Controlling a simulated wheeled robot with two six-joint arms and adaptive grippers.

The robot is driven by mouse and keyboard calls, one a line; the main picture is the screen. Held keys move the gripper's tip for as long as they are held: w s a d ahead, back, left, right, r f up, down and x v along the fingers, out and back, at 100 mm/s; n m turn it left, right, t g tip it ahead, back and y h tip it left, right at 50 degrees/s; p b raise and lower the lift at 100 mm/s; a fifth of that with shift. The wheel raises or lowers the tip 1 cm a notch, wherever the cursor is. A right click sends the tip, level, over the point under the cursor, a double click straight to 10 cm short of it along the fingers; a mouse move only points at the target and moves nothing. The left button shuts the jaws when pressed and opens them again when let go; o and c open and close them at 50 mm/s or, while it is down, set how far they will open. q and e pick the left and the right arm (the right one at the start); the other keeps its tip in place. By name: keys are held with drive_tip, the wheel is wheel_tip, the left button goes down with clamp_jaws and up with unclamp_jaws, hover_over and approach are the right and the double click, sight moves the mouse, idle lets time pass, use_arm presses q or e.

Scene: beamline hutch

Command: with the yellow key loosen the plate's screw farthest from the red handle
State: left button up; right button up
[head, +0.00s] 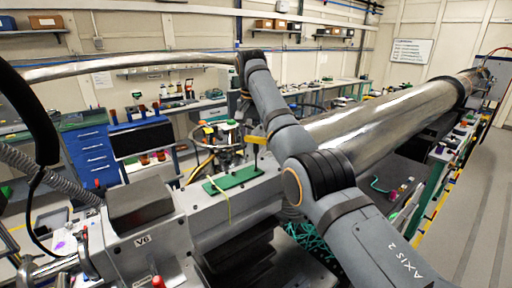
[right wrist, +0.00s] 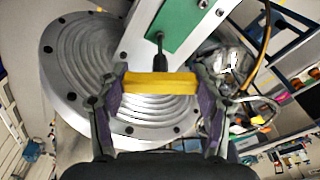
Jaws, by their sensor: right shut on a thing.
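The green plate (head: 232,181) lies on the light grey metal block, with a thin yellow-green line across it. Part of it shows at the top of the right wrist view (right wrist: 185,22), with a dark screw head (right wrist: 203,4) near the top edge. My right gripper (right wrist: 160,84) is shut on the yellow key (right wrist: 160,80), gripping its handle crosswise. The key's dark shaft points at the plate's near end; I cannot tell if its tip is in a screw. In the head view the yellow key (head: 256,140) shows beside my arm. My left gripper is not in view.
A grey box marked V6 (head: 141,205) stands left of the plate, with a red knob (head: 158,282) below it. A long steel pipe (head: 400,112) runs at right. A round ribbed flange (right wrist: 85,62) lies below the key in the right wrist view.

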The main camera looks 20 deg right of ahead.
drive_tip(key=shift+n, duration=0.3)
drive_tip(key=shift+f+n+b, duration=0.15)
drive_tip(key=shift+n+b, duration=0.3)
drive_tip(key=shift+n, duration=0.85)
drive_tip(key=shift+r+n+y, duration=0.25)
drive_tip(key=shift+n+y, duration=0.15)
drive_tip(key=shift+n, duration=0.3)
